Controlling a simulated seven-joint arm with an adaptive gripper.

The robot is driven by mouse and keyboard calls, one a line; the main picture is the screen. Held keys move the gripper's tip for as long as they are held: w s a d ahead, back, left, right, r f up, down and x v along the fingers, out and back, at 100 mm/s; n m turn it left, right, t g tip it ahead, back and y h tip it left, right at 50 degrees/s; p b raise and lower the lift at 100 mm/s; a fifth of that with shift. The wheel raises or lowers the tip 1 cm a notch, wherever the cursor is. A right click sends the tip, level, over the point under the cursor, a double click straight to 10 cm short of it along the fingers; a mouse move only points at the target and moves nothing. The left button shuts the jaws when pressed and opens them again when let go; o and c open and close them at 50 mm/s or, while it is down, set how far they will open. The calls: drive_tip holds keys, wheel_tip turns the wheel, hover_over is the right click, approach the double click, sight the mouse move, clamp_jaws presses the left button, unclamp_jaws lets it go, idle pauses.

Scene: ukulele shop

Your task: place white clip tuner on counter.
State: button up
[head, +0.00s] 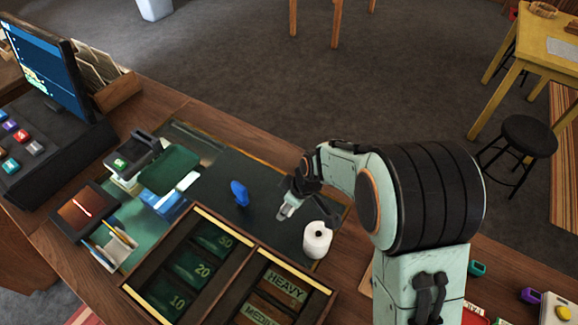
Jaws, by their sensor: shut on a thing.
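My gripper (292,200) is low over the dark mat area of the wooden counter (150,92). It is shut on a small pale thing, which looks like the white clip tuner (288,207). The tuner is partly hidden by the dark fingers, and I cannot tell whether it touches the mat. A blue clip tuner (239,193) stands on the mat to the left of my gripper.
In front are trays marked with numbers and HEAVY (287,281). A card terminal (133,157), pen holder (112,247) and monitor (45,72) stand at left. The mat around the blue tuner is clear.

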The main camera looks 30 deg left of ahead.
drive_tip(key=w+a+f, duration=0.1)
drive_tip(key=f, duration=0.1)
drive_tip(key=w+a+f, duration=0.1)
drive_tip(key=f, duration=0.1)
drive_tip(key=w+a+f, duration=0.1)
drive_tip(key=a+f, duration=0.1)
drive_tip(key=shift+w+a, duration=0.1)
drive_tip(key=shift+w, duration=0.25)
drive_tip(key=shift+d+x, duration=0.15)
drive_tip(key=shift+x, duration=0.7)
drive_tip(key=shift+d+x, duration=0.2)
drive_tip(key=shift+x, duration=0.6)
drive_tip(key=shift+w+f, duration=0.15)
drive_tip(key=shift+f, duration=0.05)
drive_tip(key=o, duration=0.9)
drive_tip(key=shift+o, duration=0.2)
